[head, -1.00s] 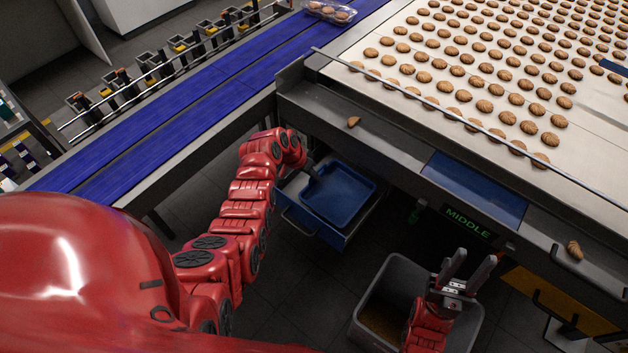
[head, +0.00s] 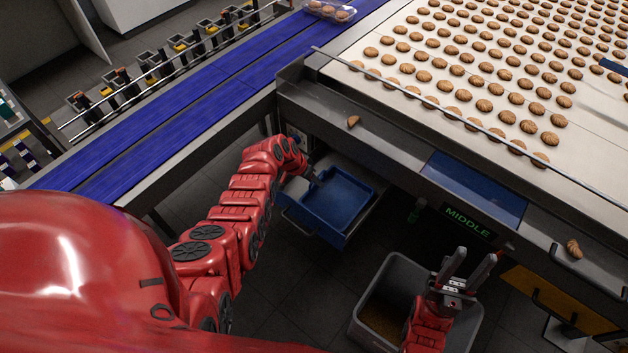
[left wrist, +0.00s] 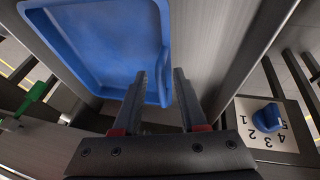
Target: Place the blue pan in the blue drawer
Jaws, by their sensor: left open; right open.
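The blue pan (head: 345,193) lies in the pulled-out blue drawer (head: 318,229) under the line, left of centre in the head view. It looks roughly level. Its blue floor and raised rim fill the upper left of the left wrist view (left wrist: 115,40). My left gripper (head: 312,176) is at the pan's left edge, its fingers partly hidden in the head view. In the left wrist view the left gripper (left wrist: 160,85) is open, with the pan's rim corner between or just beyond its fingers; contact is unclear. My right gripper (head: 468,268) is open and empty above a grey bin.
The grey bin (head: 362,322) stands on the floor right of the drawer. The counter edge (head: 385,153) overhangs the drawer's back. A blue conveyor (head: 165,120) runs at left. A numbered blue knob (left wrist: 268,118) is right of the left gripper.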

